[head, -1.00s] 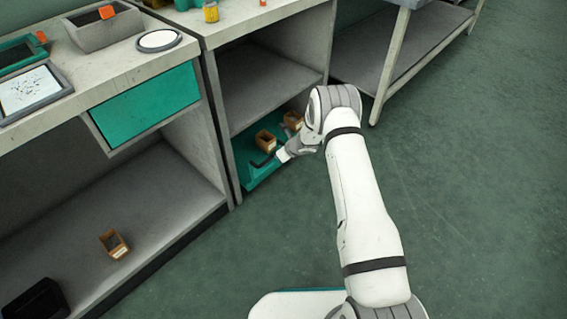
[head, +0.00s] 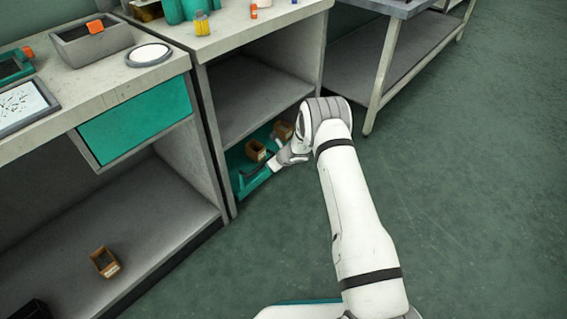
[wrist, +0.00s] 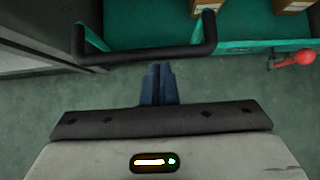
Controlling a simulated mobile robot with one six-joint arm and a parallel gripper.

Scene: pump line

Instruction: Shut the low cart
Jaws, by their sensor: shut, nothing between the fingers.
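The low cart (head: 249,186) is a green tray-like pull-out at floor level inside the open bay of the middle bench. It also shows in the wrist view (wrist: 140,36), with its dark bar handle (wrist: 148,54) across its front. Small brown boxes (head: 255,150) stand in it. My gripper (wrist: 158,84) is shut and empty, with its fingertips just short of the handle, near its middle. I cannot tell whether they touch it. In the head view my wrist hides part of the cart's right side.
A red-knobbed lever (wrist: 296,59) sits at the cart's front, right of the handle in the wrist view. A bench post and side panel (head: 214,150) stand close left of the cart. A grey table (head: 385,60) is at the back right. Open floor (head: 470,190) lies to the right.

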